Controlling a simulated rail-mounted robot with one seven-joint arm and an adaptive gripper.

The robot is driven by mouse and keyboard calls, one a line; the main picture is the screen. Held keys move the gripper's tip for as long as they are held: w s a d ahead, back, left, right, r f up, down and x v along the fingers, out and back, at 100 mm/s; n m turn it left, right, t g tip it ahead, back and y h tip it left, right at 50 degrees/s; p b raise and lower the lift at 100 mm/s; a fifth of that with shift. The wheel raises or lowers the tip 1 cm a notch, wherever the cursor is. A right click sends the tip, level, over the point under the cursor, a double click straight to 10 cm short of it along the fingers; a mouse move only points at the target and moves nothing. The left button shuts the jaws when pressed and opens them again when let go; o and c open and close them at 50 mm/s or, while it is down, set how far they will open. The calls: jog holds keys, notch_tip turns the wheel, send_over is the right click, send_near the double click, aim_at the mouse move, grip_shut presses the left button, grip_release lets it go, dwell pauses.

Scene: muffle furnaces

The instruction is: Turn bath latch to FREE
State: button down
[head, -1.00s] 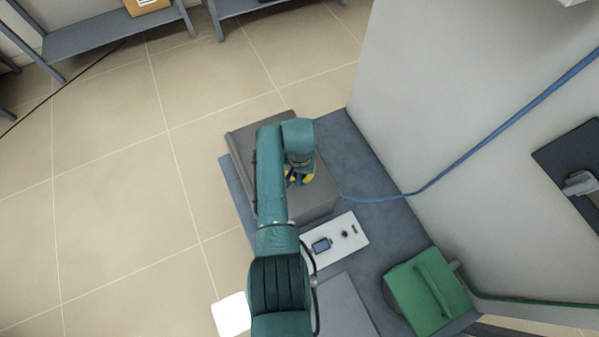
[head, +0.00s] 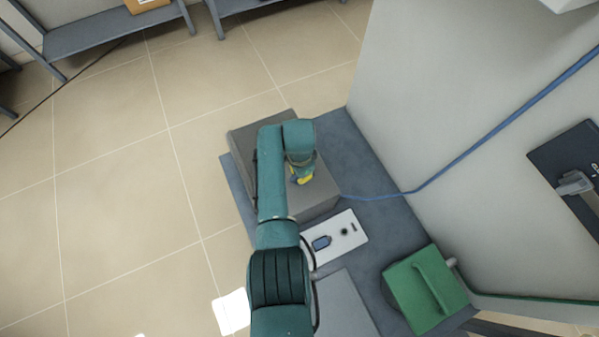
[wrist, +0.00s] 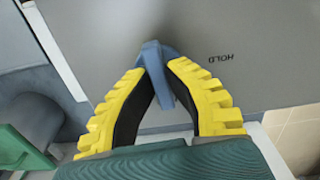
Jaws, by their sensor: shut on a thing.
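The bath (head: 325,183) is a grey box with a flat lid on the blue-grey bench, under my arm in the head view. In the wrist view its grey lid (wrist: 240,45) fills the upper part, with the word HOLD upside down at the right. A blue latch (wrist: 155,62) stands on the lid. My gripper (wrist: 163,72), with yellow ridged fingers and black inner pads, is shut on the latch, its tips on either side of it. In the head view my gripper (head: 301,178) shows as a bit of yellow over the lid. The FREE mark is not visible.
A white panel with a small display (head: 345,238) adjoins the bath. A green box with a handle (head: 425,290) stands at the right of the bench. A blue hose (head: 470,150) runs from the bath past a large grey cabinet (head: 450,80).

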jog(key=shift+s+f+m, duration=0.1)
jog(key=shift+f+m, duration=0.05)
jog(key=shift+m, duration=0.45)
jog(key=c, duration=1.1)
grip_release()
jog(key=shift+o, duration=0.2)
notch_tip(320, 180, up, 12)
